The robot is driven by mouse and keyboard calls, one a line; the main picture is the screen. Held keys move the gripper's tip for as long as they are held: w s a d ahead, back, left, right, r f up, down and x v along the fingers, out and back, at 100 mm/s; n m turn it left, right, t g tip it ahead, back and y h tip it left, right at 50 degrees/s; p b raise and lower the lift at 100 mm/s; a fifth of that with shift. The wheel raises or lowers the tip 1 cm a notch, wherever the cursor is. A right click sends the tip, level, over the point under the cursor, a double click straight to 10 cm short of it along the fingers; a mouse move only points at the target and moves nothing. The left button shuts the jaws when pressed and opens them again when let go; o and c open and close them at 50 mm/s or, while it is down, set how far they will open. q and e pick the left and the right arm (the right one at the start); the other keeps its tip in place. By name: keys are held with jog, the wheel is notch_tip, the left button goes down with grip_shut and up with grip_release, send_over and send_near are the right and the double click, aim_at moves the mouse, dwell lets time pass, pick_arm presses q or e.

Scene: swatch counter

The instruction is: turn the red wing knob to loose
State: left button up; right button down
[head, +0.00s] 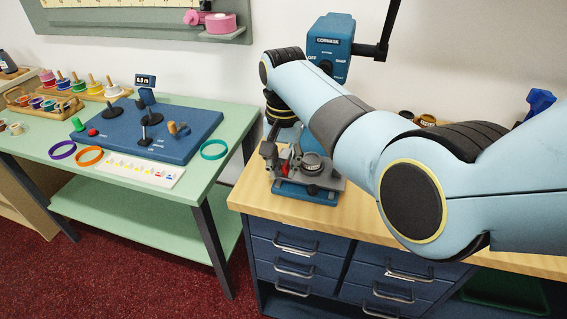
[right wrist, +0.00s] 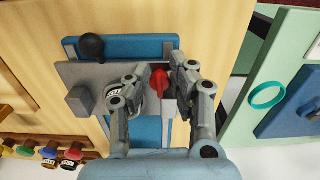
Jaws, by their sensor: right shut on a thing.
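The red wing knob (right wrist: 158,82) sits on a grey block of a small blue-based fixture (right wrist: 120,47). In the head view the fixture (head: 305,192) stands on the wooden counter, and only a bit of the red knob (head: 285,163) shows. My right gripper (right wrist: 160,82) has a finger on each side of the knob and is shut on it. Which way the knob is turned I cannot tell surely. My left gripper is in neither view.
A round dial (head: 311,163) sits on the fixture beside the gripper. A black ball handle (right wrist: 91,46) sticks up from it. A blue machine (head: 330,45) stands behind. The green table (head: 225,128) at left holds rings and a blue board (head: 180,148).

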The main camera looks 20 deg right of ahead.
jog(key=n+p, duration=0.3)
jog(key=shift+s+d+r, duration=0.15)
jog(key=shift+d, duration=0.1)
jog(key=n+p, duration=0.1)
jog(key=n, duration=0.1)
jog(key=n+p, duration=0.1)
jog(key=n, duration=0.1)
jog(key=shift+d+n, duration=0.35)
jog(key=shift+n, duration=0.05)
jog(key=n, duration=0.1)
jog(key=n+p, duration=0.1)
jog(key=n, duration=0.2)
jog(key=shift+d+n, duration=0.25)
jog(key=shift+n, duration=0.05)
jog(key=n, duration=0.3)
jog(key=n+p, duration=0.1)
jog(key=n, duration=0.1)
jog(key=shift+w+d, duration=0.2)
jog(key=shift+w, duration=0.1)
jog(key=c, duration=1.2)
grip_release()
